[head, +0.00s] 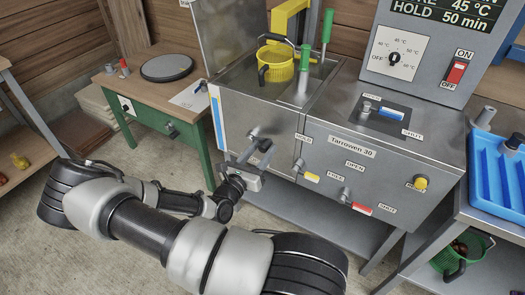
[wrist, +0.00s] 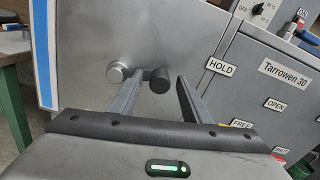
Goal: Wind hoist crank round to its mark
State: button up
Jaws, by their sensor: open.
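The hoist crank (head: 254,133) is on the front of the steel tank, a grey hub with a short arm and a dark knob. In the wrist view the round grey hub (wrist: 117,73) is left of the dark knob (wrist: 158,77). My gripper (head: 252,157) is open in front of the crank; in the wrist view its two fingers (wrist: 158,86) stand on either side of the knob, with gaps showing. I cannot tell how far the knob reaches between them. A HOLD label (wrist: 220,67) is right of the crank; no other crank mark is clear.
A yellow basket (head: 276,64) hangs over the tank (head: 330,110). Below the HOLD label are a yellow-tipped lever (head: 309,176) and a red-tipped lever (head: 360,208). A green-legged wooden table (head: 150,92) stands left, a blue tray (head: 490,175) right.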

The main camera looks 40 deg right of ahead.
jog(key=shift+w+d, duration=0.1)
jog(key=shift+d, duration=0.25)
grip_shut()
jog(key=shift+r, duration=0.1)
